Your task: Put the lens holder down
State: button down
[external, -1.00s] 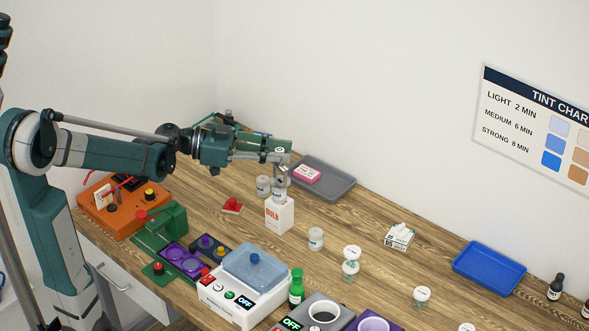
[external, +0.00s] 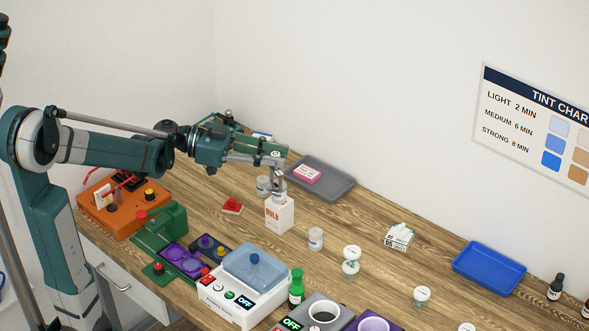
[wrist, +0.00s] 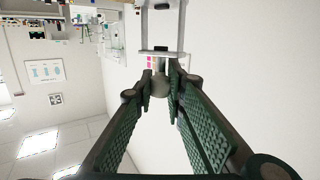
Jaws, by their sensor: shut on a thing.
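My gripper (external: 278,183) is shut on a small pale, round thing (wrist: 159,88), which I take for the lens holder. In the wrist view the fingertips (wrist: 160,80) close on either side of it. In the external view its pale body (external: 279,196) shows just under the fingertips, at the top edge of the white bulb box (external: 279,217). I cannot tell whether it touches the box or is behind or above it.
A pale labelled jar (external: 263,186) stands close left of my gripper, and another (external: 316,238) stands to the right. A grey tray (external: 340,188) with a pink item lies behind. A red piece (external: 232,206) lies left of the box. Bare wood shows right of the box.

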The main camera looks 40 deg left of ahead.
notch_tip(320, 180, down, 18)
dwell(0.6)
jog(key=shift+f, duration=0.15)
dwell(0.4)
notch_tip(320, 180, down, 7)
jog(key=b, duration=0.4)
jog(key=shift+r, duration=0.2)
jog(key=shift+f+b, duration=0.55)
dwell(0.9)
jog(key=c, duration=2.3)
grip_release()
jog(key=shift+o, duration=0.2)
jog(key=shift+r, duration=0.2)
notch_tip(320, 180, up, 10)
jog(key=shift+f, duration=0.2)
